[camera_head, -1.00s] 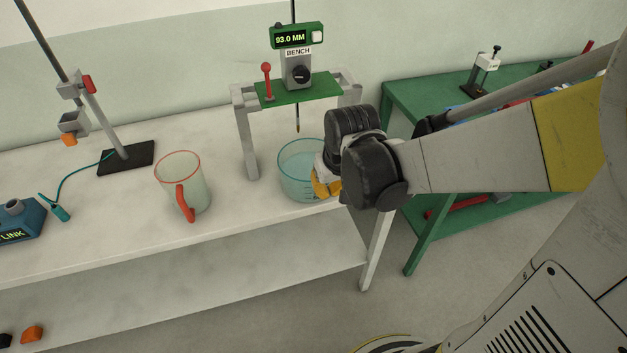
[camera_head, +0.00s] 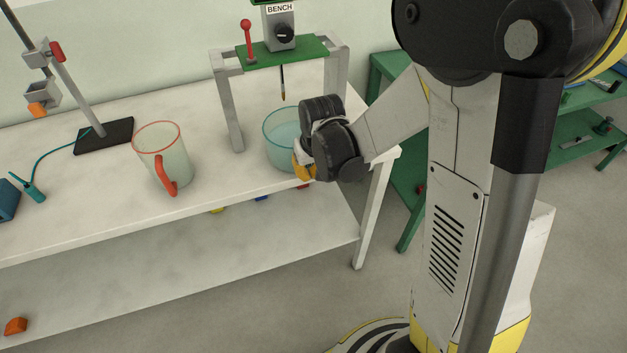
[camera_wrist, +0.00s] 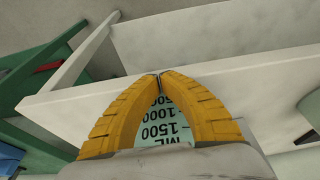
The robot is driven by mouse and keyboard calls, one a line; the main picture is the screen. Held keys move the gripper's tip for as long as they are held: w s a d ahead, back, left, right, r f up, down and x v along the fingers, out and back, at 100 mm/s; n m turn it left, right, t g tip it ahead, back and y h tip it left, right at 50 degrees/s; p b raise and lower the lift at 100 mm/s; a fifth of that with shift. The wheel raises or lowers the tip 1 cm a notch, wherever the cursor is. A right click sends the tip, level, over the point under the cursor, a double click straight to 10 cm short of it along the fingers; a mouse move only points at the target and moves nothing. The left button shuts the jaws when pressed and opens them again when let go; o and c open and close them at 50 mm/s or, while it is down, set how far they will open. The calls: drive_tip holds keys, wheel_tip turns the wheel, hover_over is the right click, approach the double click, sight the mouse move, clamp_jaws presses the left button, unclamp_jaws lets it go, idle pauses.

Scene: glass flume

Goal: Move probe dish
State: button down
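The clear teal probe dish (camera_head: 279,128) stands on the white bench under the thin probe (camera_head: 283,82) of the gauge marked BENCH (camera_head: 280,27). The probe tip appears just above or over its opening. My gripper (camera_head: 299,164) is at the dish's front right wall, overlapping it in the head view. In the wrist view its yellow fingers (camera_wrist: 160,75) meet at the tips, and the dish's ML scale (camera_wrist: 166,126) shows upside down between them. I cannot tell whether the fingers grip the dish.
A clear jug (camera_head: 172,148) with red rim and handle stands left of the gauge frame. A clamp stand (camera_head: 105,136) is farther left. The bench's right end is close to my gripper. A green table (camera_head: 376,78) is beyond it.

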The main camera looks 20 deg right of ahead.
drive_tip(key=shift+w, duration=0.45)
drive_tip(key=shift+w, duration=0.1)
drive_tip(key=w, duration=0.9)
drive_tip(key=shift+w, duration=0.1)
